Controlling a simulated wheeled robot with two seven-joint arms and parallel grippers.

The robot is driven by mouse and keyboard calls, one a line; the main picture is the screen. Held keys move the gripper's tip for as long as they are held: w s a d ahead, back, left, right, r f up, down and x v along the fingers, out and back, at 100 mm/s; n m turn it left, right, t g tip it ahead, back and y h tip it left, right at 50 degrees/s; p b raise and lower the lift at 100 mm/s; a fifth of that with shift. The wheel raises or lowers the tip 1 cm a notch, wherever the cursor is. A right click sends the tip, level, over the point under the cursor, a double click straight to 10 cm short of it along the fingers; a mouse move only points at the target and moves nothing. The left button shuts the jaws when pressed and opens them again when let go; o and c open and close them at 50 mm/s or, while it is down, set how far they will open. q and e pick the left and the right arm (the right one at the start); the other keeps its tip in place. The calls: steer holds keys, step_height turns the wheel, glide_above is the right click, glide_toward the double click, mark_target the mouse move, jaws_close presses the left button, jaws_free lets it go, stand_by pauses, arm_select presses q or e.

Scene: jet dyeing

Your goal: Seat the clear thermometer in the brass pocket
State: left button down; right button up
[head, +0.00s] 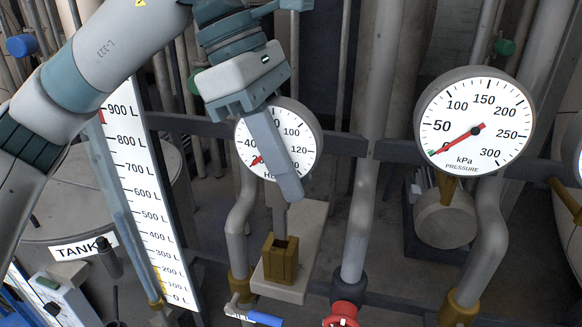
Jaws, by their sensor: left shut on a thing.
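The brass pocket (281,266) is a square block with a dark opening on top, on a pale plate. The stem's lower end appears just over the opening; I cannot tell whether it has entered. My right gripper is not in view.
A larger pressure gauge (475,125) is at the right. A litre level scale (150,200) stands at the left. A blue-handled valve (264,319) and a red valve (342,313) are below the pocket. Vertical pipes (362,200) stand close on the right.

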mark_target(290, 206)
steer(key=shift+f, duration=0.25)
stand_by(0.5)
